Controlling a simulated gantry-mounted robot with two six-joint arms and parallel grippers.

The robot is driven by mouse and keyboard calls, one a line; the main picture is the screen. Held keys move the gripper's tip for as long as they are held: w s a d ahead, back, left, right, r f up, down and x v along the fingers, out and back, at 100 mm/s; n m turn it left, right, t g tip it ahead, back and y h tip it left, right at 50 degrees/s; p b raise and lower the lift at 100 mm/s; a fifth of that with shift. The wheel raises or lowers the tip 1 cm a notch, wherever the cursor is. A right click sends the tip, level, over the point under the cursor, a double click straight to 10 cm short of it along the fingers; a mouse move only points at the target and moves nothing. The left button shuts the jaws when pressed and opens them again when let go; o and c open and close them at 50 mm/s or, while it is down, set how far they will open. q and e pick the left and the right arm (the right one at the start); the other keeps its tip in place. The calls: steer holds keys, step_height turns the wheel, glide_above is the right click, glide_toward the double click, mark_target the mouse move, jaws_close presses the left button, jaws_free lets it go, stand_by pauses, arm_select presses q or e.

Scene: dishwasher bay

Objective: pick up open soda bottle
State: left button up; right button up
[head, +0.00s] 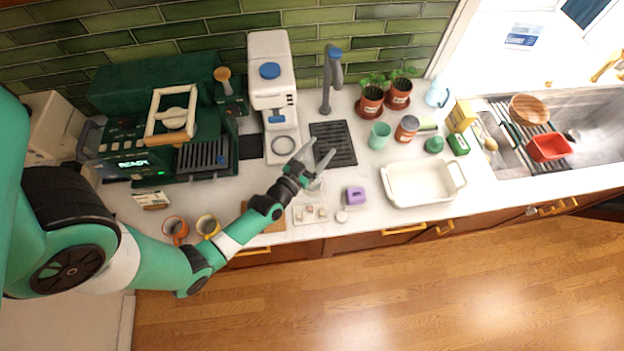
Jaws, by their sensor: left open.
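My left gripper (321,151) reaches in from the left over the counter. Its two fingers are spread apart, with nothing visible between the tips, and they point up the picture toward the dark drip grate. A small pale, partly see-through object (316,183) stands just below the fingers, partly hidden by the gripper. I cannot tell whether it is a bottle or a glass, or whether the gripper touches it. No other thing is clearly a soda bottle. My right gripper is not in view.
A grey tap (331,75) and a white machine (270,85) stand behind the gripper. A purple block (355,195) and a white dish (421,183) are to the right. Two mugs, one of them orange (175,228), sit near the front edge.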

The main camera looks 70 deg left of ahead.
arm_select(q)
jaws_close()
steer(key=shift+r, duration=0.1)
stand_by(1.2)
